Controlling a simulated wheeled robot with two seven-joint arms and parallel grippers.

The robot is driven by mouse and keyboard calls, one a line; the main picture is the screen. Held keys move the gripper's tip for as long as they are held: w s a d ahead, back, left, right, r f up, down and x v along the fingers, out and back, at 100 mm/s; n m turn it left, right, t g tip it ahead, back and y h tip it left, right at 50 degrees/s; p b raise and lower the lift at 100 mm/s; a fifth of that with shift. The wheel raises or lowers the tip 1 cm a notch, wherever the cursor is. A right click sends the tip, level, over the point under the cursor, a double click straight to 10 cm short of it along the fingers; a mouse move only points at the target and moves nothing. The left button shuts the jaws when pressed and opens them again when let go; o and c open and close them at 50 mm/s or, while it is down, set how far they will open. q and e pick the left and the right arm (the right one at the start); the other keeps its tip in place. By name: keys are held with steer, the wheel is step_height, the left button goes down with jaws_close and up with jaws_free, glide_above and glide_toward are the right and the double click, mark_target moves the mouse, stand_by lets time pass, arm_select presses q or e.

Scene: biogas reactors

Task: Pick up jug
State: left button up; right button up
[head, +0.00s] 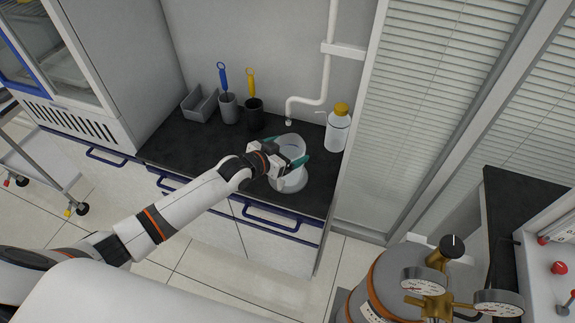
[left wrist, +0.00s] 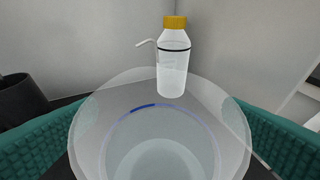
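The clear jug (head: 289,182) stands upright on the dark worktop, near its front edge. In the left wrist view the jug (left wrist: 160,130) fills the lower middle, seen from above, with a blue arc near its rim. My left gripper (head: 282,157) reaches over the worktop with its green fingers spread on either side of the jug. In the left wrist view the fingers come in from both lower corners beside the jug. Whether both fingers press on it cannot be told. My right gripper is not in view.
A wash bottle with a yellow cap (head: 338,130) stands behind the jug to the right. A white pipe (head: 318,85) comes down the wall. Two cups with a blue brush (head: 223,80) and a yellow brush (head: 251,85), plus a grey bin (head: 200,104), stand at the back left.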

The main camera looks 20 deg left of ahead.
arm_select(q)
steer(key=c, duration=1.5)
steer(key=shift+w+r, duration=0.1)
steer(key=shift+c, duration=1.2)
